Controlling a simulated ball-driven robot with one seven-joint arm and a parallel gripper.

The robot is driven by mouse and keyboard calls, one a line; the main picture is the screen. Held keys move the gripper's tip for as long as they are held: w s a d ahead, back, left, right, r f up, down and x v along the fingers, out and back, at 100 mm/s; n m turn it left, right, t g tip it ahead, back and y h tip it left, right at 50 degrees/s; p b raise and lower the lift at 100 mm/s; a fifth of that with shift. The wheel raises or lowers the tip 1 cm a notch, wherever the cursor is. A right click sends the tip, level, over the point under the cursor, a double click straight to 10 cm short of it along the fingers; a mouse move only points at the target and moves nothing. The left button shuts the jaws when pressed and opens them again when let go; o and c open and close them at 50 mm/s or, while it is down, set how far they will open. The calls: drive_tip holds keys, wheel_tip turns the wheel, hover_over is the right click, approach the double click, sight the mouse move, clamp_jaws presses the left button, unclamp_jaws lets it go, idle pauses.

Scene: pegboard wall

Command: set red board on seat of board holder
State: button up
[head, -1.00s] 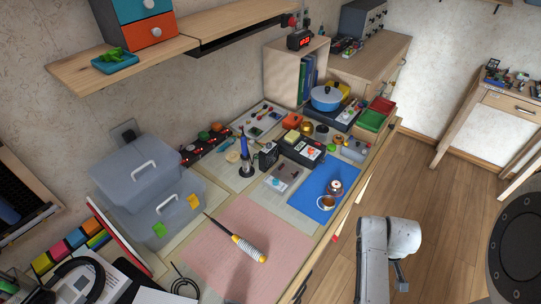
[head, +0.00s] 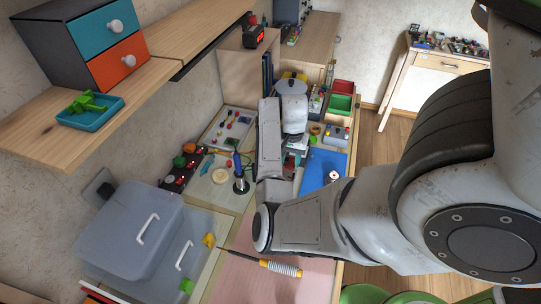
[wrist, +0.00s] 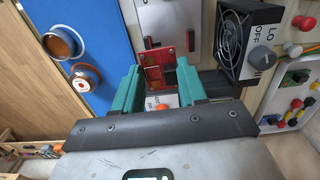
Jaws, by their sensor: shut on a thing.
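My gripper (wrist: 160,72) shows in the wrist view with two teal fingers. They are shut on the red board (wrist: 158,78), whose flat red part shows between the fingertips.
The black fan box (wrist: 250,40) stands close on the right of the fingers. An orange knob (wrist: 161,107) is below the fingers.

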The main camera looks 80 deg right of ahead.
drive_tip(key=shift+w+a, duration=0.1)
drive_tip(key=shift+w, duration=0.55)
drive_tip(key=shift+w+f, duration=0.15)
drive_tip(key=shift+w, duration=0.1)
wheel_tip(320, 180, down, 4)
drive_tip(key=b, duration=0.5)
drive_tip(key=shift+f, duration=0.25)
drive_tip(key=shift+a+p, duration=0.25)
drive_tip(key=shift+p, duration=0.15)
